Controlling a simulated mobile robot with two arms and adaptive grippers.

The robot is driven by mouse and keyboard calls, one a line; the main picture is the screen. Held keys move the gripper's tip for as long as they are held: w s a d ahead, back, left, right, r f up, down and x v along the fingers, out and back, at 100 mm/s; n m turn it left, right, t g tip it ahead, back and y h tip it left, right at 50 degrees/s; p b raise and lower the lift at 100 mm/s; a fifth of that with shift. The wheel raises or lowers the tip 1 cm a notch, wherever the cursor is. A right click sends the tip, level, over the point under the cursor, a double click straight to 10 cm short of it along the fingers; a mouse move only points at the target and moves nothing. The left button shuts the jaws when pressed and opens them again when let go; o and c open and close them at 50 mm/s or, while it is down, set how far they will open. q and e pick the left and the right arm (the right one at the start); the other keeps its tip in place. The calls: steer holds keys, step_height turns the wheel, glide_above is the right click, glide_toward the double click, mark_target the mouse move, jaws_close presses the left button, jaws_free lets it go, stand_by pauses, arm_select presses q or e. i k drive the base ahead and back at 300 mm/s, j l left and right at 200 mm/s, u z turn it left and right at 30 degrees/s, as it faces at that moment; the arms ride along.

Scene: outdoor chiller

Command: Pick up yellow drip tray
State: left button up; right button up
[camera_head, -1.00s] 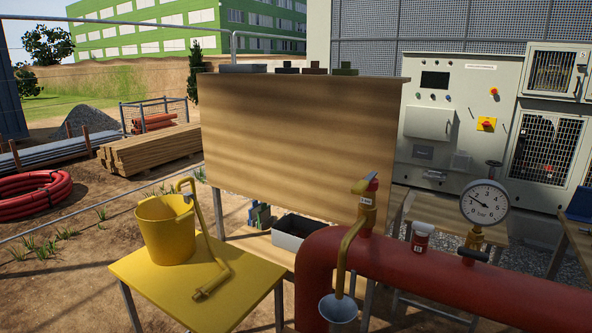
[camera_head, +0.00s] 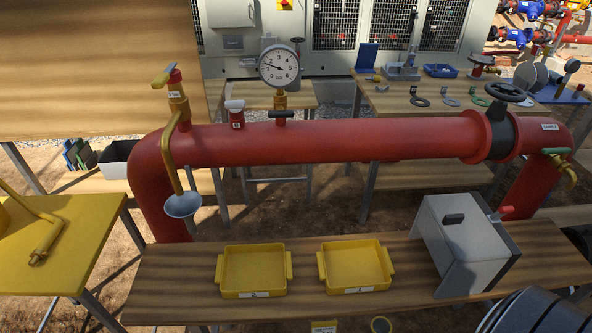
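Two shallow yellow trays with side handles and white front labels lie on the wooden bench in front of the red pipe. The left yellow tray (camera_head: 254,268) is near the bench's middle-left. The right yellow tray (camera_head: 355,264) is beside it, with a gap between them. Neither of my grippers shows in the view.
A grey box (camera_head: 465,245) stands right of the trays. The red pipe (camera_head: 330,142) runs behind them, with a gauge (camera_head: 279,66), valves and a hanging funnel (camera_head: 183,205). A yellow table (camera_head: 60,240) stands left. The wooden bench (camera_head: 165,290) has free room at its left end.

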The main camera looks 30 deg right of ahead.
mark_target(253, 270)
steer(key=k+j+z, duration=0.1)
steer(key=k+z, duration=0.8)
steer(key=i, duration=0.15)
